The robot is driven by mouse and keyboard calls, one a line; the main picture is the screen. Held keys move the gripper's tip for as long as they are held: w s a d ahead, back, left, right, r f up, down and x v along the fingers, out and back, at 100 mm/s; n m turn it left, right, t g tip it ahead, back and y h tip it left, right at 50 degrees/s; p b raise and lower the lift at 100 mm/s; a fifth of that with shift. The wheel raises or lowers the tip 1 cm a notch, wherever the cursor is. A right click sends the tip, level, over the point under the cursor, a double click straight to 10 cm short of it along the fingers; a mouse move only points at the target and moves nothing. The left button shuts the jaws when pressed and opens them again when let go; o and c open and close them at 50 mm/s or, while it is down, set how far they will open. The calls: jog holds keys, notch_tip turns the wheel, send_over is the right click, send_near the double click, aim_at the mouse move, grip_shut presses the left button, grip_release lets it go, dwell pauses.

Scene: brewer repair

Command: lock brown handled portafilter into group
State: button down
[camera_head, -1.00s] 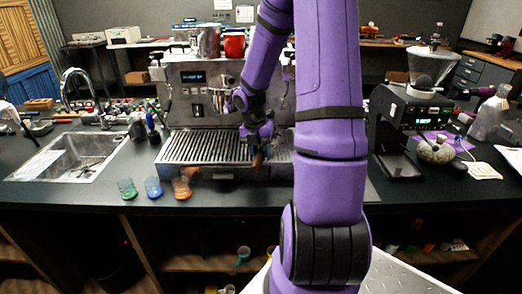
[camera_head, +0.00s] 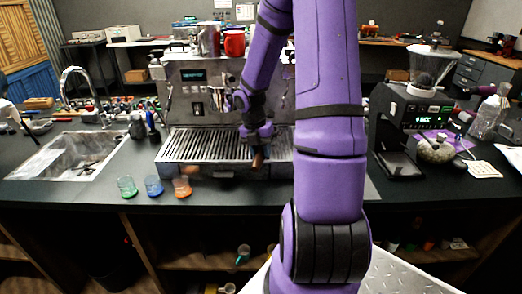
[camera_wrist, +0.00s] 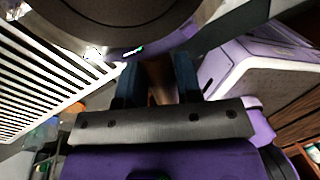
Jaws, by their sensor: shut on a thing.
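My gripper (camera_head: 257,136) is in front of the espresso machine (camera_head: 185,100), above the right part of its slatted drip tray (camera_head: 190,147). It is shut on the brown handle of the portafilter (camera_head: 258,157), whose end shows below the fingers. In the wrist view, the brown handle (camera_wrist: 158,78) lies between the two dark fingers. A large round metal rim (camera_wrist: 110,38) fills the top of that view; I cannot tell whether it is the group or the portafilter's head. My arm hides the machine's right side and whether the portafilter sits in the group.
Green (camera_head: 127,187), blue (camera_head: 153,186) and orange (camera_head: 182,186) cups stand along the counter's front edge. A sink (camera_head: 75,155) is at left, a grinder (camera_head: 405,125) at right. A red mug (camera_head: 234,43) stands on the machine.

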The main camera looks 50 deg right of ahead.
jog(key=shift+f, duration=0.25)
jog(key=c, duration=0.7)
grip_release()
jog(key=shift+w+a+r, duration=0.15)
jog(key=shift+w+r, duration=0.15)
jog(key=shift+r, duration=1.45)
jog(key=shift+w+a+r, duration=0.1)
jog(key=shift+w+r, duration=0.25)
jog(key=shift+r, duration=1.4)
jog(key=shift+w+a+r, duration=0.15)
jog(key=shift+w+r, duration=0.15)
jog(key=shift+r, duration=1.45)
